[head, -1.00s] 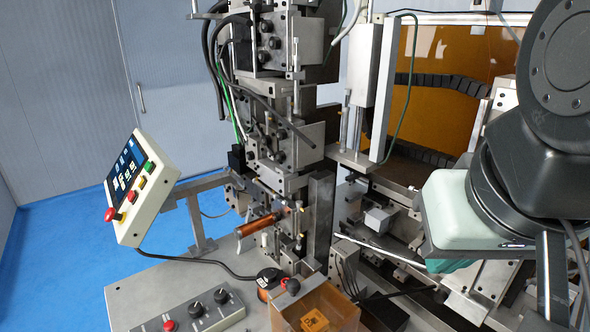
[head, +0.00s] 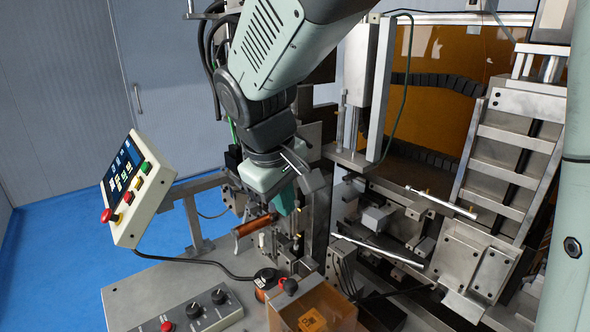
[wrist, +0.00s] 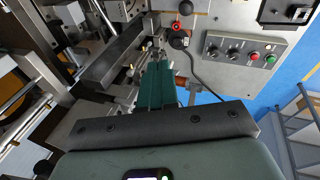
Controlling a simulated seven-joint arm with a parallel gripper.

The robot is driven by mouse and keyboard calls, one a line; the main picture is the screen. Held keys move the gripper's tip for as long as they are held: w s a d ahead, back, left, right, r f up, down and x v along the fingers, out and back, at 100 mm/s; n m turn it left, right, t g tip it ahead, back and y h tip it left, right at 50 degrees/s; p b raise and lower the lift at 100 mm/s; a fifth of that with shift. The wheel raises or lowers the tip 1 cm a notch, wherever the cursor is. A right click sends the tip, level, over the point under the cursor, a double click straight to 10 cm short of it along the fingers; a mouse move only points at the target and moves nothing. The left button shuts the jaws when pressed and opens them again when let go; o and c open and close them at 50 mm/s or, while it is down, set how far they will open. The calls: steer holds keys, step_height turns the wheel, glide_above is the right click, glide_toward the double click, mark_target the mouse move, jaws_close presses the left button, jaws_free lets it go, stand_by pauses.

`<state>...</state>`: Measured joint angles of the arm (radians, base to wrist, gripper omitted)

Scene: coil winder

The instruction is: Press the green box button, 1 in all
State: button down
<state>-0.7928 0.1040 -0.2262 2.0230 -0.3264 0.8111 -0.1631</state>
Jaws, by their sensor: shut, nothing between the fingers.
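The control box (head: 225,318) lies on the bench plate at the lower left of the head view, cut off by the frame's bottom edge. In the wrist view the whole box (wrist: 243,38) shows at the upper right, with two black knobs, a red button (wrist: 254,56) and the green button (wrist: 271,59) at its end. The green button is outside the head view. My gripper (head: 286,203) is in front of the winder column, near the copper-coloured coil, well apart from the box. Its teal fingers also show in the wrist view (wrist: 158,88), shut and empty.
A tilted screen panel (head: 135,225) with its own green, yellow and red buttons stands at the left. An amber clear box (head: 318,300) and a small spool (head: 268,282) are right of the control box. A cable crosses the bench plate (head: 150,285), whose left part is clear.

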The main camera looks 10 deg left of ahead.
steer(key=a+f+n+t+h, duration=0.1)
steer(key=a+f+n, duration=0.4)
steer(key=a, duration=0.4)
steer(key=a+f+n+t, duration=0.1)
steer(key=a+f+n, duration=0.1)
steer(key=a+f, duration=0.55)
steer(key=s+a+f+n+t, duration=0.1)
steer(key=s+a+f+n, duration=0.2)
steer(key=a, duration=0.4)
steer(key=s+a+f+n+t, duration=0.2)
steer(key=s+a+f+n, duration=0.2)
steer(key=a, duration=0.4)
step_height(320, 180, down, 2)
steer(key=shift+s+a+f+y, duration=0.2)
steer(key=shift+s+a+y, duration=0.15)
steer(key=shift+s, duration=0.35)
steer(key=shift+f, duration=4.4)
steer(key=shift+f, duration=0.15)
steer(key=shift+f, duration=0.3)
